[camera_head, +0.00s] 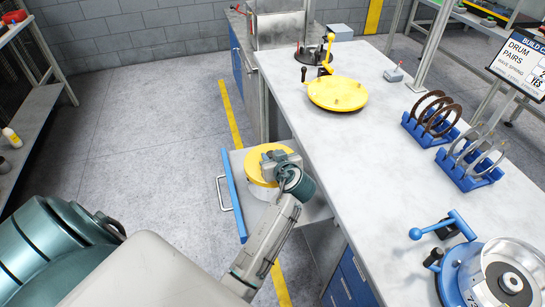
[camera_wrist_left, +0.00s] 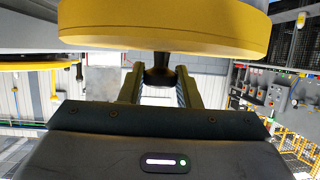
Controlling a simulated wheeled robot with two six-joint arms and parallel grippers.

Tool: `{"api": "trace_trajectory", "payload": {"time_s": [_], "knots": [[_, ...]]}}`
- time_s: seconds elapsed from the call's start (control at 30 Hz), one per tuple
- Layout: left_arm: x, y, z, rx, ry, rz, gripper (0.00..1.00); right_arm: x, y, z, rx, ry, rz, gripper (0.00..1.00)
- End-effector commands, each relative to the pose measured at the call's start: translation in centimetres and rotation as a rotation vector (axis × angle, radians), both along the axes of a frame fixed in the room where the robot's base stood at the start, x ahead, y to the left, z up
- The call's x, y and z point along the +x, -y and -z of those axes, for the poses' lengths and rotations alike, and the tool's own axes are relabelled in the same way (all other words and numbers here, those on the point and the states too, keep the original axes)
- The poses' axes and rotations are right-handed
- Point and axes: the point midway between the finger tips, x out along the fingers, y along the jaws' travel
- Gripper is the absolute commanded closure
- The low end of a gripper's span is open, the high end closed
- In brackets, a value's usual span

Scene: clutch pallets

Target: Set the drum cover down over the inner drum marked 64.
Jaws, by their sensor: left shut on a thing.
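My left gripper (camera_head: 272,160) is over the open drawer and shut on the drum cover (camera_head: 258,165), a round yellow disc. In the left wrist view, the fingers (camera_wrist_left: 160,85) close around the cover's dark knob (camera_wrist_left: 160,72), and the yellow cover (camera_wrist_left: 160,28) fills the top. No 64 mark can be read. At the bottom right of the bench, a metal drum (camera_head: 510,283) sits in a blue fixture marked 72. My right gripper is not in view.
The drawer (camera_head: 233,192) has a blue front and stands out from the bench (camera_head: 385,165). A yellow turntable (camera_head: 338,93) with a clamp stands on the bench. Two blue racks (camera_head: 430,130) hold rings and shoes at the right. The bench middle is clear.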

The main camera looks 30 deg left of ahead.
Motion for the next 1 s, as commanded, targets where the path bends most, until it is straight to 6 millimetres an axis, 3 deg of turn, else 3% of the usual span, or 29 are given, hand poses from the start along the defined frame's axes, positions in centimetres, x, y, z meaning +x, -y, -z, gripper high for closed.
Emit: {"api": "trace_trajectory", "payload": {"time_s": [0.83, 0.87, 0.97, 1.0], "knots": [[0.02, 0.01, 0.46, 0.0, 0.001, 0.0, 0.95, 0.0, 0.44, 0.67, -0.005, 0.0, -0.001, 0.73], [0.02, 0.01, 0.46, 0.001, 0.001, 0.0, 0.66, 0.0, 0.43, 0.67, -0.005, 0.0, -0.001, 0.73], [0.02, 0.01, 0.47, -0.001, 0.001, 0.0, 0.47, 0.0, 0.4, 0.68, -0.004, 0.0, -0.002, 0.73], [0.02, 0.01, 0.47, 0.0, 0.0, 0.0, 0.45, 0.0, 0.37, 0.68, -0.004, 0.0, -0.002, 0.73]]}}
